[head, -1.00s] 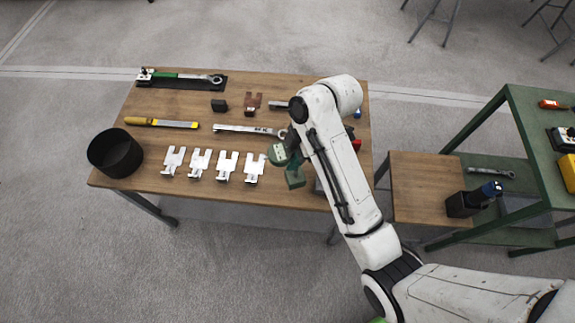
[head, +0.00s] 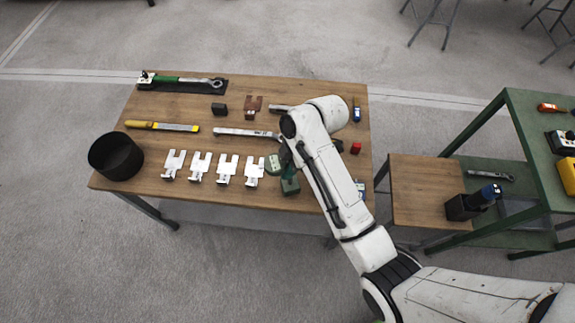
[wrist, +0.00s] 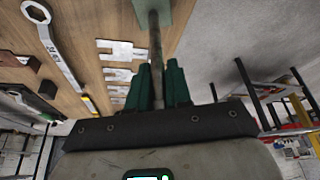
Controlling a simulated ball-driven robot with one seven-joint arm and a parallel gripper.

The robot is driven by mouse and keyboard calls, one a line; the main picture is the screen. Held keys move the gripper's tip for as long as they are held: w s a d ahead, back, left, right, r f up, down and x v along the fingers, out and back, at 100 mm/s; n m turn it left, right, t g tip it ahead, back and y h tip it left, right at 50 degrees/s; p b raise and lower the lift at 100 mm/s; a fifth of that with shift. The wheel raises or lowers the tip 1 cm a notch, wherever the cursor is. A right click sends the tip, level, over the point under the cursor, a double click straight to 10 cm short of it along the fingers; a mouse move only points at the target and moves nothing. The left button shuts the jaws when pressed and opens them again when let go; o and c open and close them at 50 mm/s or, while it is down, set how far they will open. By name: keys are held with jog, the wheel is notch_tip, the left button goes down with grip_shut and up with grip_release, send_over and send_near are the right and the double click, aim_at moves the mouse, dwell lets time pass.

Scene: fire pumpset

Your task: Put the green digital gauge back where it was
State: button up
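The green digital gauge (head: 273,165) is in my gripper (head: 286,160), over the front edge of the wooden table, right of the silver forked plates. A second green blocky part (head: 290,185) shows just below and right of it. In the wrist view, the dark green fingers of my gripper (wrist: 160,80) are closed around a thin grey stem (wrist: 156,45). A green part (wrist: 172,12) shows at the far end of the stem. The gauge's height above the table is hard to tell. My arm hides part of the table to the right.
Several silver forked plates (head: 227,168) stand in a row left of the gauge. A long wrench (head: 245,132) lies behind them. A black bin (head: 116,155) is at the left, a red block (head: 356,148) at the right. A small wooden table (head: 420,205) stands beside the green-framed bench (head: 540,130).

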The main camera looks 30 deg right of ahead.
jog(key=o, duration=0.4)
jog(key=shift+r, duration=0.1)
jog(key=p+v, duration=0.4)
jog(key=v, duration=0.8)
jog(key=shift+p, duration=0.3)
jog(key=shift+d, duration=0.1)
